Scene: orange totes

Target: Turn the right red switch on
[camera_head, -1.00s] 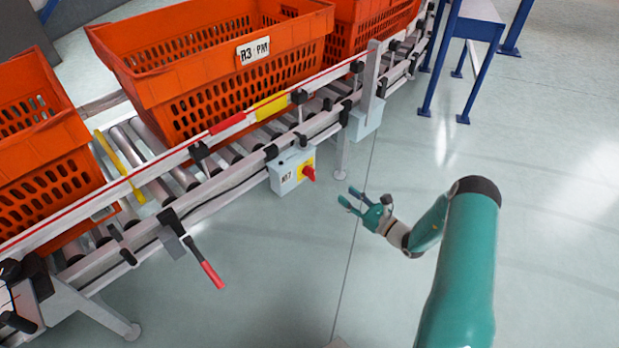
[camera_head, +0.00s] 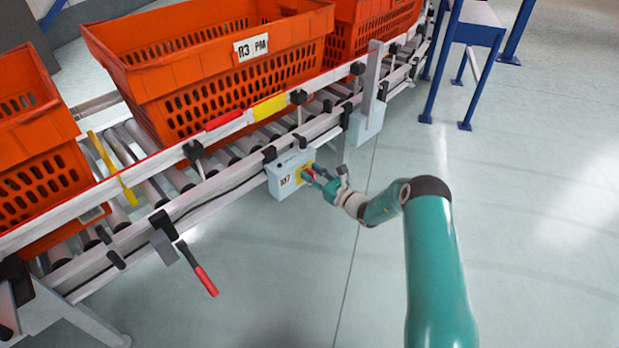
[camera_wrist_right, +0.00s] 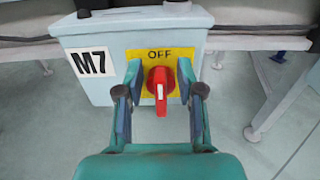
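The red switch (camera_wrist_right: 161,83) is a rotary knob on a yellow plate (camera_wrist_right: 142,54) marked OFF, on a grey-blue box (camera_wrist_right: 100,35) labelled M7. Its white-marked handle stands upright in the right wrist view. In the head view the box (camera_head: 283,178) hangs on the side of the conveyor, and the knob is partly hidden by my gripper. My right gripper (camera_wrist_right: 160,78) is open, with one finger on each side of the knob and visible gaps between them. It also shows in the head view (camera_head: 314,174). My left gripper is not in view.
Orange totes (camera_head: 205,75) stand on the roller conveyor (camera_head: 225,170). A lever with a red handle (camera_head: 205,280) sticks out from the conveyor's side to the left. Another grey box (camera_head: 366,125) hangs to the right of the switch box.

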